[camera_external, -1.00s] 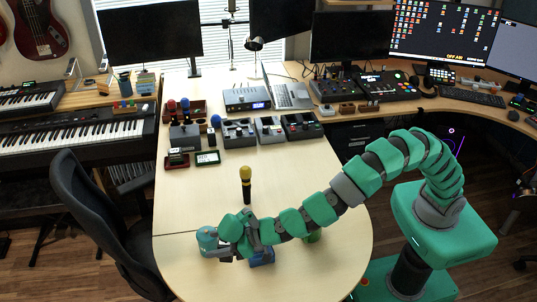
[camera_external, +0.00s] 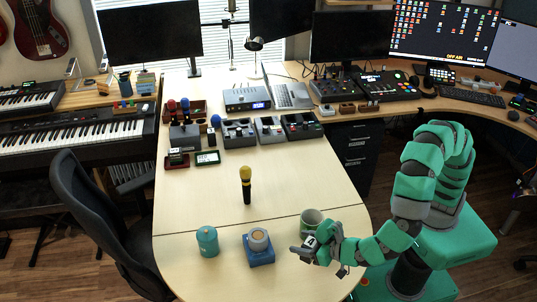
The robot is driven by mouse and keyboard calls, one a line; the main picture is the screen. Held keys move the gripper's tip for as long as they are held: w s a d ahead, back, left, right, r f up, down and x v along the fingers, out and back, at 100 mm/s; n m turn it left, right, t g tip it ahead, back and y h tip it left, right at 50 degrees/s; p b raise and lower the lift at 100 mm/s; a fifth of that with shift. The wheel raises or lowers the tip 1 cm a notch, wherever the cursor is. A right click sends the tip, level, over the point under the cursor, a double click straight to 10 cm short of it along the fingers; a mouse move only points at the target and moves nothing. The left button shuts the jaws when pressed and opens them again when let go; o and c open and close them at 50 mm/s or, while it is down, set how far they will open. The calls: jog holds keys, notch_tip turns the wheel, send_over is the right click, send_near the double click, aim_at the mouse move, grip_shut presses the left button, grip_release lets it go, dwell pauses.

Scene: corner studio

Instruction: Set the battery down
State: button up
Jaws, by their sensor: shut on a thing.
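My gripper (camera_external: 308,249) is low over the front right of the table, just in front of a green-rimmed cup (camera_external: 311,217). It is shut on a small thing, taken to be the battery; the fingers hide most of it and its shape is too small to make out. Whether it touches the table I cannot tell.
A teal lidded canister (camera_external: 207,241) and a blue block with a round, tan-topped piece on it (camera_external: 260,252) stand left of my gripper. A yellow-topped black microphone (camera_external: 245,185) stands mid-table. Audio boxes fill the back. The table (camera_external: 200,205) is clear around the microphone.

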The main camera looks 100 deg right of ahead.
notch_tip(320, 180, down, 8)
jog(key=shift+r+b, duration=0.15)
jog(key=shift+b, duration=1)
jog(key=shift+r, duration=0.1)
jog(key=o, duration=1.2)
jog(key=p+v, duration=0.3)
jog(key=v, duration=0.9)
